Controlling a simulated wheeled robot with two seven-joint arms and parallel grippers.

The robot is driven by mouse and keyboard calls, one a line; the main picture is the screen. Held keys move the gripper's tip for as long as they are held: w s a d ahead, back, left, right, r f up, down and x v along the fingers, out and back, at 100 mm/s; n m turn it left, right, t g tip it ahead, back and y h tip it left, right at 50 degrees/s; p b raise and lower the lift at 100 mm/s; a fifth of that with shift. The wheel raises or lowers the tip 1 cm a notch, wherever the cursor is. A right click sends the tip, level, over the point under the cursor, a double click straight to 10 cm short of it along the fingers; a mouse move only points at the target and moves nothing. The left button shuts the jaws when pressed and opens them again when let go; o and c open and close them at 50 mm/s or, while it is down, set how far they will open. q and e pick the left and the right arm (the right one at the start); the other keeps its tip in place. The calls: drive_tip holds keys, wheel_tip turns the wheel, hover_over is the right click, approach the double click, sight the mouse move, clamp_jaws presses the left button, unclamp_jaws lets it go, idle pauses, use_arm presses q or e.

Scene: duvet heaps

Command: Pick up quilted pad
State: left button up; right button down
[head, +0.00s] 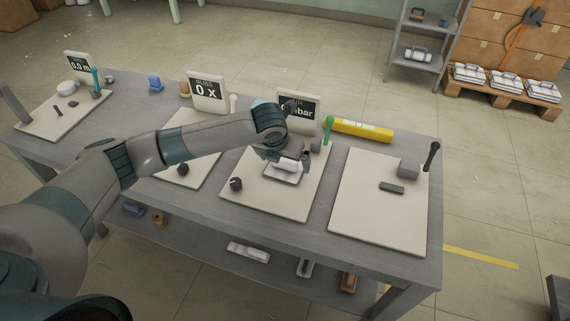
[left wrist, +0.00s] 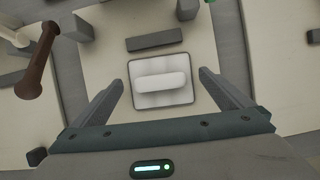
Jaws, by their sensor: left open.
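A white quilted pad with a rounded white bar across its top and a dark edge lies on a pale board; it shows in the left wrist view (left wrist: 146,99) and partly in the head view (head: 281,178), under my gripper. My left gripper (head: 287,163) is over the pad. In the left wrist view my open left gripper (left wrist: 162,80) has one finger on each side of the pad, with gaps between. The gripper hides part of the pad in the head view. My right gripper is not in view.
A dark grey block (left wrist: 154,39) lies just beyond the pad. A dark knob (head: 236,184), a green-handled lever (head: 328,127) and a display panel (head: 298,108) stand nearby. A yellow bar (head: 359,130) lies behind. The right board (head: 372,220) has a largely clear front.

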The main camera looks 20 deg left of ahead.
use_arm(q)
drive_tip(key=shift+x, duration=0.85)
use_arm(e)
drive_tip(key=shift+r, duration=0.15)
use_arm(q)
drive_tip(key=c, duration=1.1)
drive_tip(key=shift+r+b, duration=0.3)
drive_tip(key=shift+r, duration=0.5)
wheel_tip(320, 180, up, 3)
drive_tip(key=shift+f+b, duration=0.2)
drive_tip(key=shift+b, duration=0.25)
drive_tip(key=shift+d+r, duration=0.35)
drive_tip(key=shift+d, duration=0.45)
drive_tip(key=d+r+b, duration=0.1)
drive_tip(key=d+r, duration=0.1)
drive_tip(key=d, duration=0.1)
drive_tip(key=d+r+b, duration=0.1)
drive_tip(key=d+r, duration=0.1)
drive_tip(key=d, duration=0.1)
drive_tip(key=d+r, duration=0.2)
drive_tip(key=d, duration=0.2)
drive_tip(key=shift+s+r+b, duration=0.1)
drive_tip(key=shift+s+b, duration=0.3)
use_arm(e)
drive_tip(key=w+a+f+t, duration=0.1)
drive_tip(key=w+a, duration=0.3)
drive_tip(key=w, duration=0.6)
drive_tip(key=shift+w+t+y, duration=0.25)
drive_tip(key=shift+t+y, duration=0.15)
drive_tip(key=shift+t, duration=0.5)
